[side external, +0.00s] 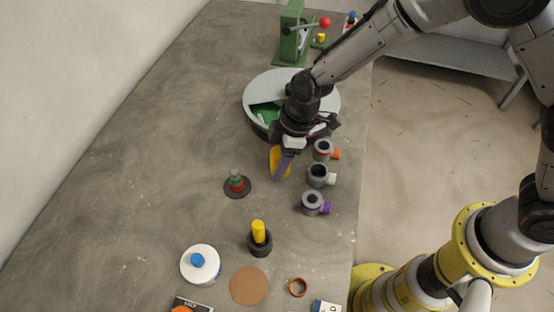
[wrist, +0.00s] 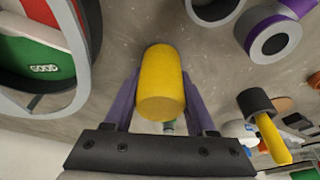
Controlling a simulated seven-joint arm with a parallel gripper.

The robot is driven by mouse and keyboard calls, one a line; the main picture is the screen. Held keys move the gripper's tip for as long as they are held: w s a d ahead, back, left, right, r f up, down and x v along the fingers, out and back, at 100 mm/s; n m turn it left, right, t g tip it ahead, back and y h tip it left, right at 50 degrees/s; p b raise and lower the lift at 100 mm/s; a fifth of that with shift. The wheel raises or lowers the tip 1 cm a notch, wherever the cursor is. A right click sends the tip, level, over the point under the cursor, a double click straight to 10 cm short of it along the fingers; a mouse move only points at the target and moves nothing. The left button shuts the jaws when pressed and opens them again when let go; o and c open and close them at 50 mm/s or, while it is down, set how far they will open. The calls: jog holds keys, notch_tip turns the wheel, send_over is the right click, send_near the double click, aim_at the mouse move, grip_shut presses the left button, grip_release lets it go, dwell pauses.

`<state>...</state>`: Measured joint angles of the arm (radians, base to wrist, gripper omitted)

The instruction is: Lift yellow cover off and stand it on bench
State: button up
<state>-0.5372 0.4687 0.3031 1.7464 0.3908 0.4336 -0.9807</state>
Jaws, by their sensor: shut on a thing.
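My gripper (side external: 282,168) has its purple fingers shut on the yellow cover (side external: 275,159). In the wrist view, the yellow cover (wrist: 161,82) is a plain cylinder between the two fingers (wrist: 160,105). It is off to the right of a small red and green stack (side external: 236,181) on a dark round base (side external: 236,192), and apart from it. I cannot tell whether the cover touches the bench (side external: 150,170) or hangs just above it. One finger and part of the cover are hidden in the side view.
Three grey fittings with orange (side external: 323,149), white (side external: 320,175) and purple (side external: 314,203) ports stand close to the right. A round grey-rimmed tray (side external: 258,91) is behind. A yellow peg in a black holder (side external: 259,240) and a white lidded container (side external: 201,268) stand nearer. The bench at left is clear.

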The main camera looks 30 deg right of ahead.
jog(key=shift+f, duration=0.35)
jog(key=o, duration=1.6)
jog(key=shift+c, duration=0.2)
jog(key=shift+r, duration=0.75)
jog(key=shift+r, duration=3.5)
